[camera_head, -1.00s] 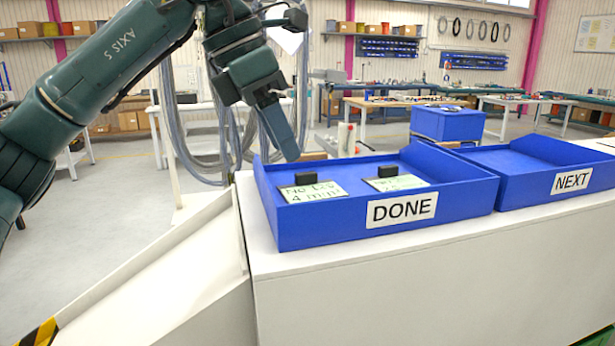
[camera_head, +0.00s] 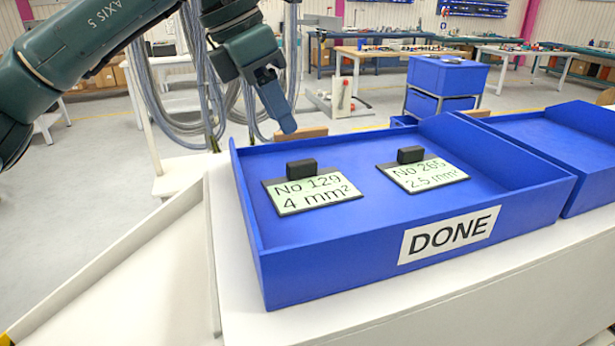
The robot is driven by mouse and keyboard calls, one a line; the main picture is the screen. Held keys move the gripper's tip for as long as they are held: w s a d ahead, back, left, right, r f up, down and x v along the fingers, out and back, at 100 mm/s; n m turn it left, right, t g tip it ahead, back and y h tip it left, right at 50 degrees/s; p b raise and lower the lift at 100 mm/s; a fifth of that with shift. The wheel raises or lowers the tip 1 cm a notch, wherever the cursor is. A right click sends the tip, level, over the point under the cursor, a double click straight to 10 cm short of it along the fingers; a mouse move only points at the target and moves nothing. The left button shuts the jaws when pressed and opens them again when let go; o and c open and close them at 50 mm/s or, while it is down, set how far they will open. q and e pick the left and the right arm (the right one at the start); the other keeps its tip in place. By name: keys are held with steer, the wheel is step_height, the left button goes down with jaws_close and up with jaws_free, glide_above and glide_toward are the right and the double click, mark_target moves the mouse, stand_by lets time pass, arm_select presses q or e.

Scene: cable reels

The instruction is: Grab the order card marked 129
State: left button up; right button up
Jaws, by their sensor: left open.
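The order card marked 129 (camera_head: 312,194) lies in the left part of the blue DONE tray (camera_head: 330,270). It is pale green, reads "No 129 4 mm²" and has a black block grip (camera_head: 301,169) at its back edge. A second card, "No 265 2.5 mm²" (camera_head: 428,175), lies to its right in the same tray, also with a black block (camera_head: 410,154). My left gripper (camera_head: 284,122) is above and behind card 129, pointing down, apart from it and empty. Its finger gap is hard to see from this side. My right gripper is not in view.
A second blue tray (camera_head: 590,190) stands right of the DONE tray on the white counter (camera_head: 400,310). A white sloping chute (camera_head: 110,270) is at the left. Hanging cables (camera_head: 190,100) and a blue bin (camera_head: 447,75) are behind.

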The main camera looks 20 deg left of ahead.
mark_target(301, 162)
arm_select(q)
steer(key=x, duration=0.2)
steer(key=shift+w+d+f, duration=0.1)
steer(key=shift+w+f, duration=0.05)
steer(key=shift+f, duration=0.2)
steer(key=x, duration=0.1)
steer(key=p+x, duration=0.1)
steer(key=x, duration=0.2)
steer(key=shift+s+d+f+p, duration=0.15)
steer(key=shift+s+p, duration=0.15)
steer(key=shift+s, duration=0.05)
steer(key=shift+w+d+f, duration=0.15)
steer(key=shift+f, duration=0.3)
jaws_close()
